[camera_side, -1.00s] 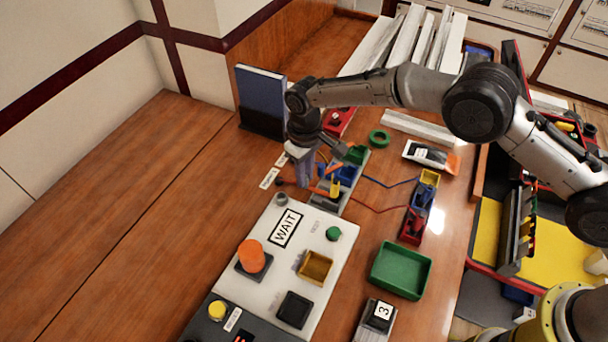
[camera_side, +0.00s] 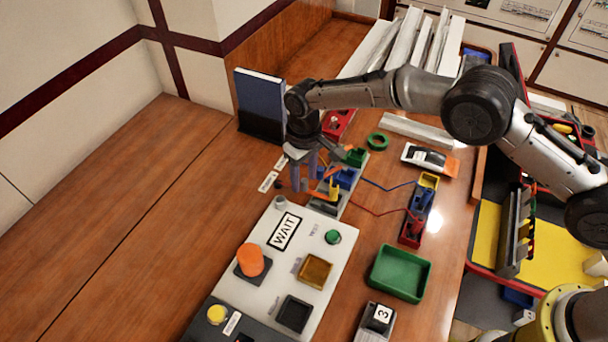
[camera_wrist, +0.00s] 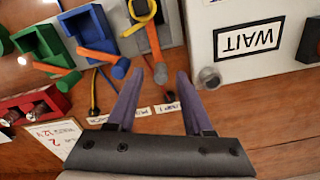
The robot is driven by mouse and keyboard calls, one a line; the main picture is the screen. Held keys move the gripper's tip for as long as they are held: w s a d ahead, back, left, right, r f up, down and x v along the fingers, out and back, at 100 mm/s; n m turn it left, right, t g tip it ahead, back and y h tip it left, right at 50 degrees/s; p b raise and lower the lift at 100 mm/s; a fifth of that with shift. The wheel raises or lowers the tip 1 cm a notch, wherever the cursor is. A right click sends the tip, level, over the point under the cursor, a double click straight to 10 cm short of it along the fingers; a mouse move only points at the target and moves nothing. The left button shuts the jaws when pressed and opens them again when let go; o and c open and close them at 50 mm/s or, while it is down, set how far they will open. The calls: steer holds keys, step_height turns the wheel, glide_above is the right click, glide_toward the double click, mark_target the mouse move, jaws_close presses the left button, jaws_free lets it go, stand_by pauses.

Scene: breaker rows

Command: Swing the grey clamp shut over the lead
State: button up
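The grey clamp (camera_wrist: 168,38) is at the end of the clamp row nearest the white WAIT panel; it also shows in the side view (camera_side: 325,207). Its orange lever (camera_wrist: 152,36) points toward my gripper and ends in a grey tip (camera_wrist: 160,73). A yellow lead end (camera_wrist: 140,13) with a ring sits at this clamp; its exact seating is unclear. My gripper (camera_wrist: 159,75) is open, with the lever tip showing between its fingertips in the wrist view. Contact cannot be told. In the side view, my gripper (camera_side: 303,182) is just left of the clamp.
The blue clamp (camera_wrist: 88,28) and green clamp (camera_wrist: 40,42) stand alongside, with orange levers. The WAIT panel (camera_side: 270,262) has a grey knob (camera_wrist: 209,77) close to my right finger. A red block (camera_wrist: 30,103) lies beyond. Bare table is left of the panel.

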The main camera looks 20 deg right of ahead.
mark_target(304, 180)
step_height(304, 180, up, 14)
stand_by(0.6)
steer(key=shift+f, duration=0.1)
